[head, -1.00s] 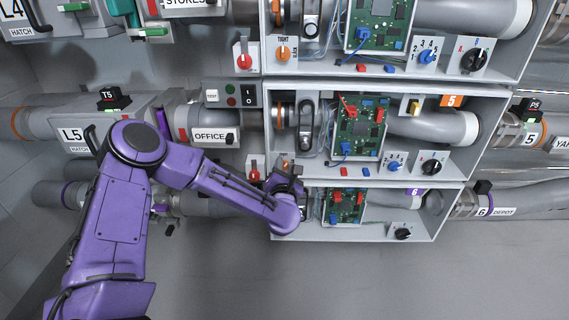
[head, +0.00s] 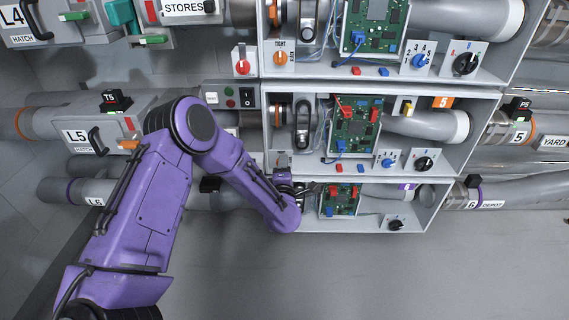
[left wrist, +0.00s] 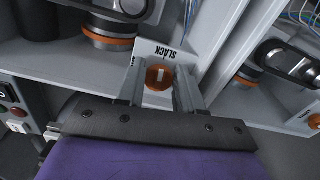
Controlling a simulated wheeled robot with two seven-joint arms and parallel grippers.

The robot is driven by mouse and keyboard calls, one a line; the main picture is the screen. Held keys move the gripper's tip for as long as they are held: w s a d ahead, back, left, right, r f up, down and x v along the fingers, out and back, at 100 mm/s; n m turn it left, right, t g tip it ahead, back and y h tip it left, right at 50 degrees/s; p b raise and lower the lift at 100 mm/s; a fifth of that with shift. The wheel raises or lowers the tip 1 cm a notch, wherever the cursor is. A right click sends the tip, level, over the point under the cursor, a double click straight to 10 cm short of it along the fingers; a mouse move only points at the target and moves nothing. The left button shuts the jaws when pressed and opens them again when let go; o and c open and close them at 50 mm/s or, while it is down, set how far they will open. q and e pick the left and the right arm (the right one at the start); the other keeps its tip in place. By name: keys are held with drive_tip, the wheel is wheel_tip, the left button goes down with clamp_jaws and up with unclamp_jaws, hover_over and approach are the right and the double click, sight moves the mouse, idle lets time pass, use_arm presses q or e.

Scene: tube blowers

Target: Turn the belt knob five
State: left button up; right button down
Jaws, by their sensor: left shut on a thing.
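The belt knob of the middle bay, marked 5, is hidden behind my left gripper (head: 285,174) in the head view, at the lower left corner of that bay. In the left wrist view the orange knob (left wrist: 158,77) with a pale bar mark sits on a white plate (left wrist: 158,50) lettered SLACK. The two fingers of my left gripper (left wrist: 160,88) stand on either side of the knob and are shut on it. My right gripper is not in view.
The bay 5 box (head: 450,160) holds a green circuit board (head: 355,128), a numbered blue dial (head: 388,160) and a black dial (head: 424,163). The bay above has its own orange knob (head: 281,58). A smaller bay lies below. Open floor shows at lower right.

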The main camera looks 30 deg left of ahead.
use_arm(q)
drive_tip(key=shift+m, duration=0.6)
drive_tip(key=shift+f+m+p, duration=0.1)
drive_tip(key=shift+m+p, duration=0.2)
drive_tip(key=o, duration=0.7)
drive_tip(key=shift+o, duration=0.2)
drive_tip(key=p+v, duration=0.1)
drive_tip(key=v, duration=0.9)
drive_tip(key=shift+s, duration=0.25)
drive_tip(key=shift+d, duration=0.15)
